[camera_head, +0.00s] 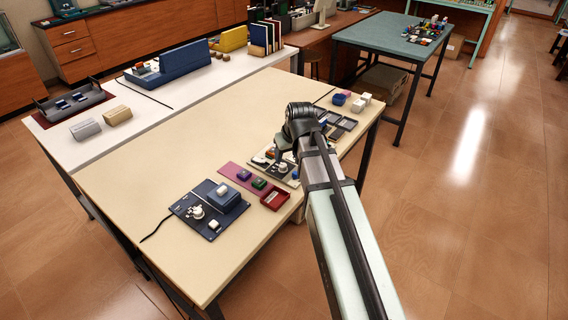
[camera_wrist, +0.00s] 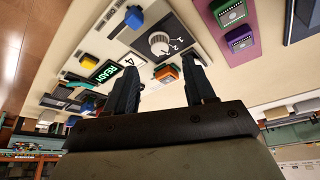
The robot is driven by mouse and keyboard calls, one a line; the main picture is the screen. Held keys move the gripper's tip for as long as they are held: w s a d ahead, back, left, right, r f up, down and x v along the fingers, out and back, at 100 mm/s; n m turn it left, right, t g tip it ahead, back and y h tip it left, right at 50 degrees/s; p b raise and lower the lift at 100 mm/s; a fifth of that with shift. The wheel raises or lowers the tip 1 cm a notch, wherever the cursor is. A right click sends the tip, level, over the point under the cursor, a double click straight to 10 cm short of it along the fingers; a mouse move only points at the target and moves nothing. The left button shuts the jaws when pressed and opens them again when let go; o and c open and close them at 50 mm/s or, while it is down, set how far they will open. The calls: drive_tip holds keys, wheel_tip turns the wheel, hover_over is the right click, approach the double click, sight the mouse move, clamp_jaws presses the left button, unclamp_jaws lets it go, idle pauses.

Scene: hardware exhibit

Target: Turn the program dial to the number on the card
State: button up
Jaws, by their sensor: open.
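The program dial (camera_wrist: 160,43) is a pale round knob on a black plate with white numerals, on a light panel in the wrist view. Its pointer setting is too small to read surely. A white card (camera_wrist: 129,58) with a black 4 lies beside it, next to a green-lettered READY display (camera_wrist: 104,72). My gripper (camera_wrist: 160,76) is open and empty, its fingers below the dial in the picture and apart from it. In the head view my gripper (camera_head: 284,150) hangs over the table's right side, and my arm hides part of the panel (camera_head: 280,172).
A blue knob (camera_wrist: 134,17) stands on the same panel. A purple mat (camera_wrist: 210,12) with chips lies to the right. In the head view a dark blue panel (camera_head: 183,207) with another white knob sits farther left. The table's middle (camera_head: 165,150) is clear.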

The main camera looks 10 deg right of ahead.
sight(283, 165)
drive_tip(key=shift+x, duration=3.55)
clamp_jaws()
